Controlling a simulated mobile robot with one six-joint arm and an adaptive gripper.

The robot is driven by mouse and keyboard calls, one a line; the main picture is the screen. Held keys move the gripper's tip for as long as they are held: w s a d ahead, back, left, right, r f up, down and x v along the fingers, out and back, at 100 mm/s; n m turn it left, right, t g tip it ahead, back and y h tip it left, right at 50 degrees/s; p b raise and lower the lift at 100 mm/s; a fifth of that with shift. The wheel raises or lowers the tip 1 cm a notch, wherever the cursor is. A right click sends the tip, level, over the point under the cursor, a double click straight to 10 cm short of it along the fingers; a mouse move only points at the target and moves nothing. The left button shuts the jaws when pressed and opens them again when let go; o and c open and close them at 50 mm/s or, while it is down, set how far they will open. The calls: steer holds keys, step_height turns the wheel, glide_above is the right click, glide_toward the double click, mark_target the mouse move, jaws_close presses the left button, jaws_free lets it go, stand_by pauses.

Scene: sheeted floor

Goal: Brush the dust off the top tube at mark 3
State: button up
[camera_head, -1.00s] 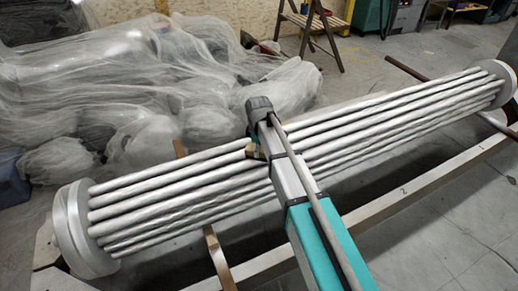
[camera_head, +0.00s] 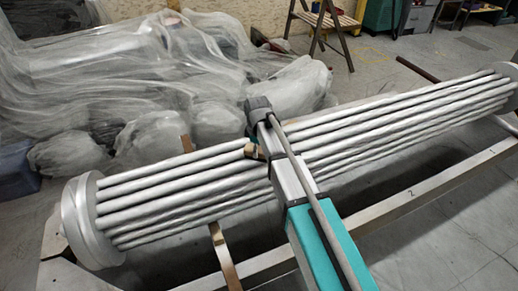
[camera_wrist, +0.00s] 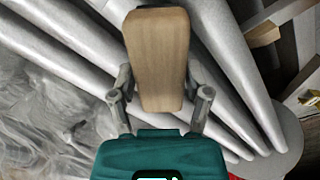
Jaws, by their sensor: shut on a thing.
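A long bundle of grey tubes (camera_head: 170,188) lies across the head view, between round end plates; the left end plate (camera_head: 87,222) is in full view. In the wrist view, my gripper (camera_wrist: 161,95) is shut on a wooden block-like brush handle (camera_wrist: 158,50). Its bristles are hidden. In the head view, a small part of the brush (camera_head: 254,152) shows over the upper tubes near the middle of the bundle. My arm hides the gripper there, and I cannot tell whether the brush touches a tube. Mark 3 is not visible.
A pale rail (camera_head: 365,210) with a "2" runs in front of the bundle. Plastic-covered objects (camera_head: 110,80) fill the floor behind. A wooden stand (camera_head: 325,20) is at the back. Open floor lies at the right front.

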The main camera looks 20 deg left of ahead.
steer(key=shift+r, duration=0.1)
steer(key=shift+w+d, duration=0.1)
stand_by(0.5)
steer(key=shift+w+d, duration=0.5)
steer(key=shift+d, duration=0.2)
steer(key=shift+w+d, duration=0.5)
steer(key=shift+d, duration=0.15)
steer(key=shift+w+d, duration=0.1)
steer(key=shift+w+d, duration=1.05)
steer(key=shift+d, duration=0.25)
steer(key=shift+w+d+f, duration=0.1)
steer(key=shift+w+d, duration=0.45)
steer(key=shift+d, duration=0.2)
steer(key=shift+w+d+f, duration=0.1)
steer(key=shift+w+d, duration=0.4)
steer(key=shift+d, duration=0.2)
